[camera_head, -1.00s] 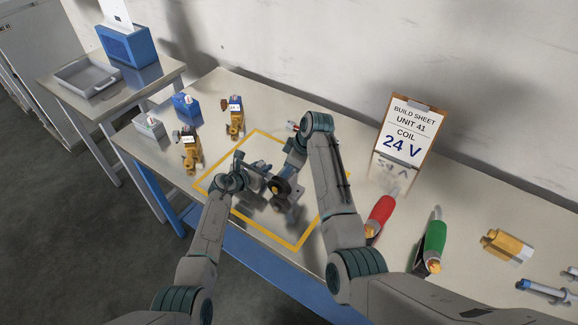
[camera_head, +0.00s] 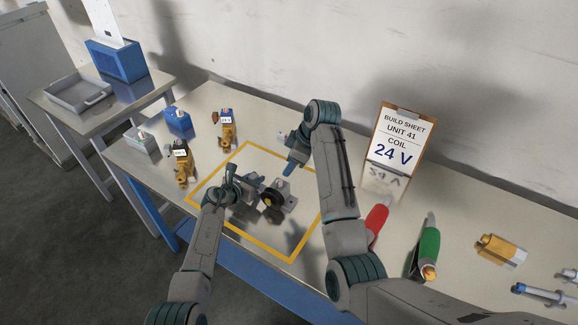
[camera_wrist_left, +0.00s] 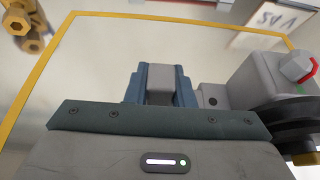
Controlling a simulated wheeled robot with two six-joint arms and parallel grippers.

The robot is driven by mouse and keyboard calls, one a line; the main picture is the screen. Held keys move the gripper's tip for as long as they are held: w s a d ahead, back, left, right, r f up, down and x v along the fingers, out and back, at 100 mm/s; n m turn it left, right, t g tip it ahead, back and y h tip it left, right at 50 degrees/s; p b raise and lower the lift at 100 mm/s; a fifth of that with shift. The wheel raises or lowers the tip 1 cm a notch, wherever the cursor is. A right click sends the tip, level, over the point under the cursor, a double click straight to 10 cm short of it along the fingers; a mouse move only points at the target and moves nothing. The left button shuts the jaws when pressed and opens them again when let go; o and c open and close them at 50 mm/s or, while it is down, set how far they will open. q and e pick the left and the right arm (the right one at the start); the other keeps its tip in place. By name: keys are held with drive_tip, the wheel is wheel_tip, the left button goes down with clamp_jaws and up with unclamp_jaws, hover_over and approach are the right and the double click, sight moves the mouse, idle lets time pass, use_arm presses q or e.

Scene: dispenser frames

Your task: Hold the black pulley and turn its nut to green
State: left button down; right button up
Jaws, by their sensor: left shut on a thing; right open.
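The black pulley (camera_head: 272,198) sits on a small grey bracket unit inside the yellow outline, with a gold part at its hub. In the left wrist view the pulley (camera_wrist_left: 290,128) shows at the right edge, partly cut off. Beside it is a grey block (camera_wrist_left: 275,82) with a grey nut (camera_wrist_left: 299,66) that shows a red mark. My left gripper (camera_head: 250,184) is shut on a grey block (camera_wrist_left: 160,84) at the unit's left side. My right gripper (camera_head: 290,167) is open and empty, above and behind the unit, apart from it.
Gold valve units (camera_head: 181,165) and blue and grey blocks stand at the table's left. The build sheet (camera_head: 395,138) reads coil 24 V. The outline's front part is clear.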

use_arm(q)
drive_tip(key=c, duration=1.2)
unclamp_jaws()
drive_tip(key=shift+o, duration=0.2)
